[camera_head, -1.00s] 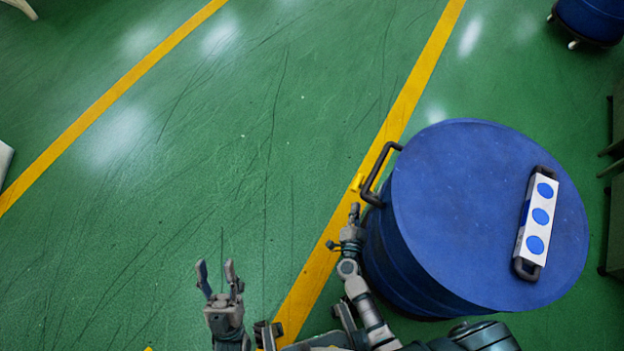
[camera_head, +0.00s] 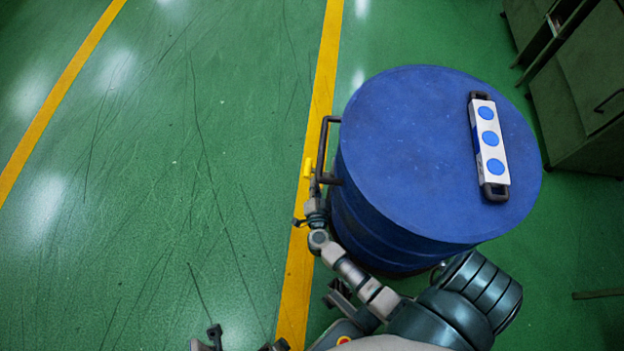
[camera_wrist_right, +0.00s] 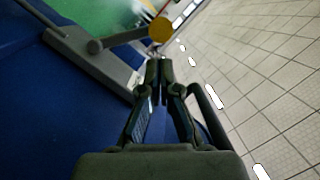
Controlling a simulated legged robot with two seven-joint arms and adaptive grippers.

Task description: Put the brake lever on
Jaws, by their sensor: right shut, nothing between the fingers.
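The brake lever appears as a small yellow end (camera_head: 307,168) beside the dark handle of the blue drum-like cart. In the right wrist view its round yellow tip (camera_wrist_right: 160,29) sits on a grey arm, just ahead of my fingertips and apart from them. My right gripper (camera_head: 314,201) is beside the cart's left side, just below the handle and lever. It is shut and empty, and its fingertips (camera_wrist_right: 159,70) also show in the right wrist view. My left gripper (camera_head: 208,340) shows only partly at the bottom edge, so its fingers are unclear.
The blue cart (camera_head: 420,150) carries a white panel (camera_head: 489,140) with blue discs on top. Its dark handle (camera_head: 323,150) rises close to my right gripper. Green cabinets (camera_head: 580,90) stand at the upper right. The green floor at left is clear, crossed by yellow lines (camera_head: 298,290).

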